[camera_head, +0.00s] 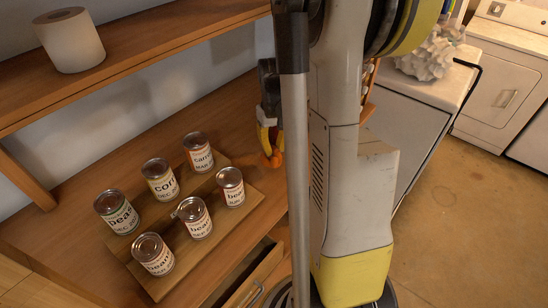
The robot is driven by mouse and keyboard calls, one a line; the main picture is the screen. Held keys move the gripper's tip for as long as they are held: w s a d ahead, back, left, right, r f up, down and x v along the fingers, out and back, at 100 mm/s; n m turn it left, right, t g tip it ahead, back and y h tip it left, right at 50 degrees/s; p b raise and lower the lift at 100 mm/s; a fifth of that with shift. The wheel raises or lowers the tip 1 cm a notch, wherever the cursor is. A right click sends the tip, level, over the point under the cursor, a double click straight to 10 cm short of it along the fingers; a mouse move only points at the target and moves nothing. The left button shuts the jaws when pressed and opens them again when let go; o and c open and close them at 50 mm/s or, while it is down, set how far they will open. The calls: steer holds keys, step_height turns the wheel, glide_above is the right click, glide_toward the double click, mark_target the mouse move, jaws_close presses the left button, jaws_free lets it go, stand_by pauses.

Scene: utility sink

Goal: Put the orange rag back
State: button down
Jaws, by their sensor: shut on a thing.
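The orange rag (272,158) is a small orange shape hanging below the yellow fingertips of my gripper (269,141). My gripper points down over the wooden counter, to the right of the cans, and is shut on the rag. The rag's lower end is at or just above the counter; I cannot tell whether it touches. My own column and arm hide the area just right of the gripper.
Several labelled cans (196,218) stand on a wooden board (253,196) on the counter (80,203). A paper roll (70,40) stands on the upper shelf (170,38). A drawer (262,280) is open below. White appliances (505,75) stand right, with clear floor (455,220) before them.

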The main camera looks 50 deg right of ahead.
mark_target(274, 156)
steer(key=shift+f+b, duration=0.55)
steer(key=shift+f, duration=1.25)
steer(key=shift+f, duration=0.2)
steer(key=c, duration=1.4)
jaws_free()
steer(key=shift+r, duration=0.1)
steer(key=shift+r, duration=0.1)
